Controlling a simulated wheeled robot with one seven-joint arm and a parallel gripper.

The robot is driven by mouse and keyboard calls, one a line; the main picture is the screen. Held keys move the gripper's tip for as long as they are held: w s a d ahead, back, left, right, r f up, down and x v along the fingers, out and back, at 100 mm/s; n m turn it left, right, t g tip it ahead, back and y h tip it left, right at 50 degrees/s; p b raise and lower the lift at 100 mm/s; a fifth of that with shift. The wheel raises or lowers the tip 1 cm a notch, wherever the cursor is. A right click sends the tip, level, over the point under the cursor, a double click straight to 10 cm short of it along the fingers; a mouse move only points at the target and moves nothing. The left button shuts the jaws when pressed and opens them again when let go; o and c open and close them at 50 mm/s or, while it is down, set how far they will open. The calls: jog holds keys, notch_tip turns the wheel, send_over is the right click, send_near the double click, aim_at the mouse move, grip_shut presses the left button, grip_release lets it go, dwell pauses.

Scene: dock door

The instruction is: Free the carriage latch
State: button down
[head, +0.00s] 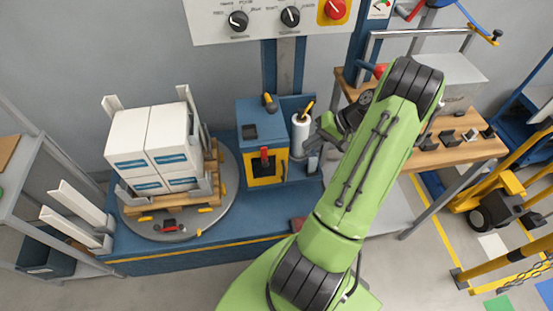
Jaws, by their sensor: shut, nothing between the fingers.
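The blue wrapping-machine carriage (262,122) stands at the foot of the mast, in the middle of the head view. A red lever (264,158) sits in a yellow-framed opening on its front. A small black and yellow handle (269,102) stands on its top. I cannot tell which of these is the latch. A white film roll (300,132) with a yellow-tipped top stands upright at the carriage's right. My gripper (311,153) is just right of the roll, shut and empty. My arm hides part of it, and I cannot tell whether it touches anything.
White boxes (152,145) stand on a pallet on the round turntable (226,200) at the left. A control panel (268,15) with knobs and a red switch is above. A wooden bench (460,150) with small dark parts is at the right, behind my arm.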

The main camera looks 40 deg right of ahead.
jog(key=b, duration=0.3)
send_near(265, 157)
notch_tip(265, 157, down, 4)
jog(key=s, duration=0.2)
jog(key=w+a+f, duration=0.2)
jog(key=a, duration=0.1)
jog(key=shift+w+a, duration=0.15)
jog(key=shift+w, duration=0.2)
